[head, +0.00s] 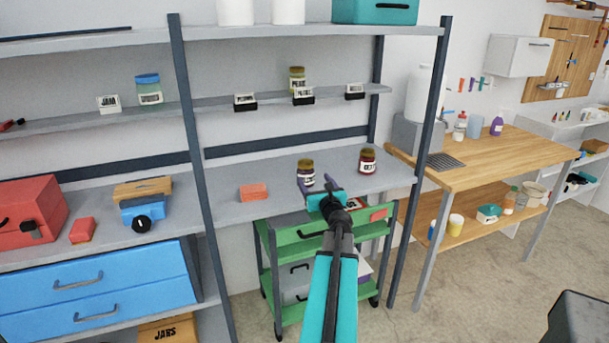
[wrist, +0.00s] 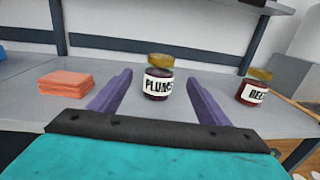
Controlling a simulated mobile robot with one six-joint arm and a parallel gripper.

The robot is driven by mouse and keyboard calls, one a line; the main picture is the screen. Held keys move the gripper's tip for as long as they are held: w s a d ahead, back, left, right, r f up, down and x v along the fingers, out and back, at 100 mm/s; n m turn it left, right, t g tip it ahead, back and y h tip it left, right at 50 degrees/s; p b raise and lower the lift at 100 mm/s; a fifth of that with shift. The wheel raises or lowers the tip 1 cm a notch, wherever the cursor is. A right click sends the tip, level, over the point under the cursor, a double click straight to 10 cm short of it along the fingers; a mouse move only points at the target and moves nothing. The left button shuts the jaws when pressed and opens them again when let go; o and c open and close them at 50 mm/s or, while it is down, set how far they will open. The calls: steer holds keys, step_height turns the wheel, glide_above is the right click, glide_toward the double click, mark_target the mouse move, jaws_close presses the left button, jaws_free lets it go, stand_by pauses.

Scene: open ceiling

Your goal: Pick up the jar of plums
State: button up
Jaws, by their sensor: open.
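The jar of plums (wrist: 158,82) stands upright on the grey shelf, with a gold lid, dark contents and a white label reading "PLUMS". It also shows in the head view (head: 306,174), just beyond my gripper. My gripper (wrist: 161,88) is open, with its two purple fingers pointing toward the jar. In the wrist view the jar appears between the fingers, nearer their far ends; I cannot tell whether it is within their reach. In the head view my gripper (head: 319,186) is at the front of the shelf and overlaps the jar's lower part.
A dark red jar (wrist: 254,88) with a partly readable label stands to the right on the same shelf (head: 350,180). An orange stack (wrist: 66,83) lies to the left. An upper shelf (head: 330,98) with small label stands hangs above. A green cart (head: 290,240) stands below.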

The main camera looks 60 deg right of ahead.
mark_target(308, 167)
steer(key=shift+p+x, duration=0.65)
steer(key=shift+x, duration=3.2)
steer(key=shift+d, duration=0.1)
steer(key=shift+r+p+x, duration=0.15)
steer(key=shift+p+x, duration=0.2)
steer(key=shift+x, duration=0.45)
steer(key=shift+r+p+x, duration=0.15)
steer(key=shift+p+x, duration=0.2)
steer(key=shift+x, duration=1.4)
steer(key=c, duration=1.6)
steer(key=shift+r, duration=0.1)
